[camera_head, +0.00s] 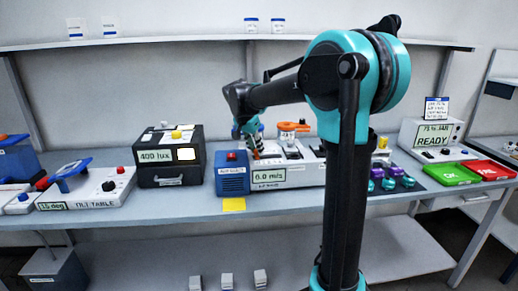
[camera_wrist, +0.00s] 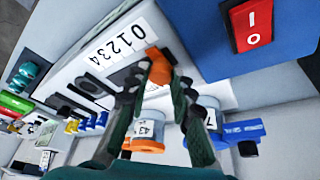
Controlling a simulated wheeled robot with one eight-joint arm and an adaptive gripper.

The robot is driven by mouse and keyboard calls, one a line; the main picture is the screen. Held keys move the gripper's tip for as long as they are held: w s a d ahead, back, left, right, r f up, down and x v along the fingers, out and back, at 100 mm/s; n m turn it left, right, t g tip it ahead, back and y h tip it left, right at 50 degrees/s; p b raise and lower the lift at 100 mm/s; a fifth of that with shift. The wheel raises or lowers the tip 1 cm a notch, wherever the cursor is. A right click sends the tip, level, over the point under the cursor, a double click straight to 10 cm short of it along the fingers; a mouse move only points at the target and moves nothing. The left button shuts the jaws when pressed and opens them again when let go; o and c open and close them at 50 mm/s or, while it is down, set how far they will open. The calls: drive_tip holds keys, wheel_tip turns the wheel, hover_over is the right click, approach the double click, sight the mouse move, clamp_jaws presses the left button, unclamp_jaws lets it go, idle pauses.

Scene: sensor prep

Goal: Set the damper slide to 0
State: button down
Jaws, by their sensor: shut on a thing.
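The damper slide's orange handle (camera_wrist: 158,66) stands up from the pale unit in the wrist view. My gripper (camera_wrist: 164,78) is shut on this handle, with one dark finger on each side. The printed scale (camera_wrist: 115,45) beside the slot reads 0 to 4, and the handle appears nearest to the 0 end. The handle's exact alignment with the mark cannot be told. In the head view my gripper (camera_head: 254,150) reaches down onto the wind unit (camera_head: 310,174), whose display (camera_head: 268,176) reads 6.0 m/s.
A blue box with a red rocker switch (camera_wrist: 250,24) stands close to the handle. A black 400 lux box (camera_head: 170,158) is to the left; teal and purple pieces (camera_head: 390,184) lie to the right.

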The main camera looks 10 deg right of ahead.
drive_tip(key=c, duration=1.3)
unclamp_jaws()
drive_tip(key=shift+a, duration=0.25)
drive_tip(key=v, duration=1.2)
drive_tip(key=shift+d+r, duration=0.1)
drive_tip(key=shift+d, duration=0.05)
drive_tip(key=s+d+f+n+y, duration=0.1)
drive_tip(key=s+d+f+n, duration=0.2)
drive_tip(key=s+f, duration=0.6)
drive_tip(key=s+d+f+n+y, duration=0.1)
drive_tip(key=s+d+f+n, duration=0.2)
drive_tip(key=s+f, duration=0.6)
drive_tip(key=s+d+f+n+t+y, duration=0.1)
drive_tip(key=s+d+f+n, duration=0.2)
drive_tip(key=f, duration=1)
drive_tip(key=shift+s+d+f, duration=0.15)
drive_tip(key=shift+s+d, duration=0.4)
drive_tip(key=shift+s, duration=0.4)
drive_tip(key=shift+s+d+f, duration=0.1)
drive_tip(key=shift+s+d, duration=0.45)
drive_tip(key=shift+s, duration=0.45)
drive_tip(key=shift+s+d+f, duration=0.15)
drive_tip(key=shift+s+d, duration=0.45)
drive_tip(key=shift+s, duration=0.35)
